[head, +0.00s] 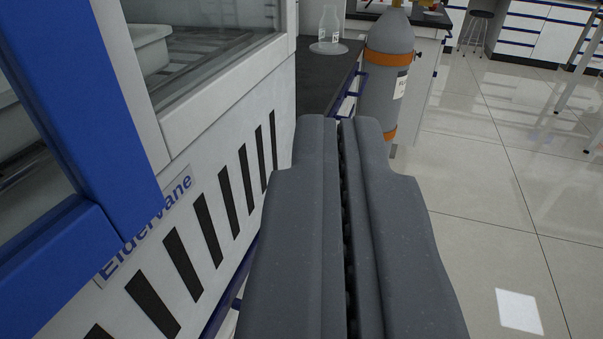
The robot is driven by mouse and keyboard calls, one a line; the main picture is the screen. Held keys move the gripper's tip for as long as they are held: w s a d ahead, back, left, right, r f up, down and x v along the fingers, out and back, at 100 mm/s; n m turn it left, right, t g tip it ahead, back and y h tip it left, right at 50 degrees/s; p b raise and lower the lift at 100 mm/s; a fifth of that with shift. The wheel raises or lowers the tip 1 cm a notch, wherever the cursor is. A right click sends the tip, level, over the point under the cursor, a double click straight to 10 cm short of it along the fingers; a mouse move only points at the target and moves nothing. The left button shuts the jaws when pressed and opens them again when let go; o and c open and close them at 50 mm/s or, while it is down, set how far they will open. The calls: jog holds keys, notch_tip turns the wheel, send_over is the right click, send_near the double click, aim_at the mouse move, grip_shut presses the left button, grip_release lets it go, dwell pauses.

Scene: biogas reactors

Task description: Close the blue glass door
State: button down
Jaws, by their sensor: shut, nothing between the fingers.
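The blue-framed glass door (105,110) is at the left edge of the head view, close to the camera. Only its right upright, a lower corner and a little of its glass show. It stands in front of a white cabinet (215,150) with black vent slots and the label "Eldervane". To the right of the door, the cabinet's interior shows with a white tray (150,45) in it. My gripper (340,122) is in the middle, shut and empty, pointing forward along the cabinet front. It is to the right of the door frame and apart from it.
Ahead is a dark counter (318,85) with a glass flask (328,25). A grey gas cylinder (386,85) with orange bands stands beyond my gripper. A stool (478,25) and white drawers are at the back. The tiled floor (500,180) on the right is clear.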

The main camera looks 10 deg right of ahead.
jog(key=shift+w+a, duration=0.25)
jog(key=shift+w, duration=0.35)
jog(key=shift+w+a, duration=0.5)
jog(key=shift+w, duration=0.1)
jog(key=shift+w+a+f, duration=0.1)
jog(key=shift+w+a, duration=0.05)
jog(key=shift+w, duration=0.15)
jog(key=shift+w+a+y+b, duration=0.3)
jog(key=shift+w+b, duration=0.05)
jog(key=shift+w, duration=0.1)
jog(key=shift+w+a+n+y+b, duration=0.45)
jog(key=shift+w+a+n+y, duration=0.25)
jog(key=shift+w+a, duration=0.15)
jog(key=shift+w+a, duration=0.15)
dwell(0.9)
